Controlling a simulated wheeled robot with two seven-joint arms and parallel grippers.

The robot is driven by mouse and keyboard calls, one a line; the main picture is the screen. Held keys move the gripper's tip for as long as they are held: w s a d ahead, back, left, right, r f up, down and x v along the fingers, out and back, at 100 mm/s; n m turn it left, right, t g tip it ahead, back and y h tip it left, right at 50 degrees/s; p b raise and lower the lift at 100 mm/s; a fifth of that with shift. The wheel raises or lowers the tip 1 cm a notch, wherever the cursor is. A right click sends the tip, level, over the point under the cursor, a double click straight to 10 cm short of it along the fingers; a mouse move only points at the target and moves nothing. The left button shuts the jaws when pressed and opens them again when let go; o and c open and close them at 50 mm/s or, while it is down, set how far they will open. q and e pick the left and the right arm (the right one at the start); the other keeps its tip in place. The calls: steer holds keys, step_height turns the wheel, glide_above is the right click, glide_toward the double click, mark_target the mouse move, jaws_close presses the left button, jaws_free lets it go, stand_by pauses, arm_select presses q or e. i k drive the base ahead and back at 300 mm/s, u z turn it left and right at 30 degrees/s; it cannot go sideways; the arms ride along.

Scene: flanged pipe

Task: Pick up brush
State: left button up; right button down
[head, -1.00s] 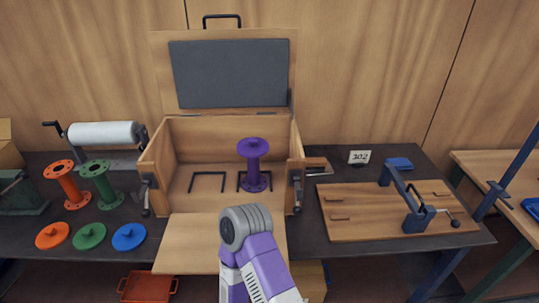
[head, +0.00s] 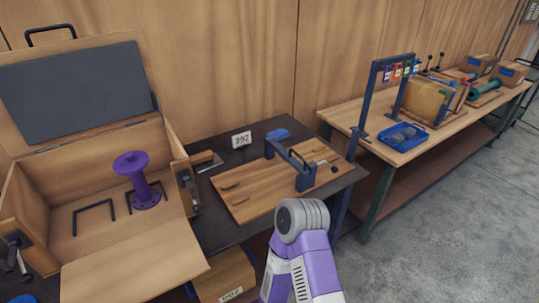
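I cannot pick out a brush with certainty. A small blue block (head: 278,134) lies at the back of the dark workbench. A small brown and grey item (head: 205,160) lies just right of the open wooden box; either could be a brush, but they are too small to tell. A purple and white link of my arm with a grey round end rises at the bottom centre, in front of the bench. No gripper fingers show in the head view.
The open wooden box (head: 120,268) holds a purple flanged pipe (head: 141,182). A wooden board (head: 240,204) with a dark blue clamp (head: 295,168) lies on the dark bench. A card reads 302 (head: 241,139). A second table (head: 445,130) at right carries a blue tray (head: 404,137).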

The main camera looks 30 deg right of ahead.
mark_target(204, 157)
steer(key=z, duration=0.8)
steer(key=k, duration=0.4)
steer(key=z, duration=0.95)
steer(key=k, duration=0.9)
steer(key=z, duration=0.65)
steer(key=i, duration=1.55)
steer(key=u, duration=1.65)
steer(key=i, duration=0.7)
steer(key=u, duration=0.75)
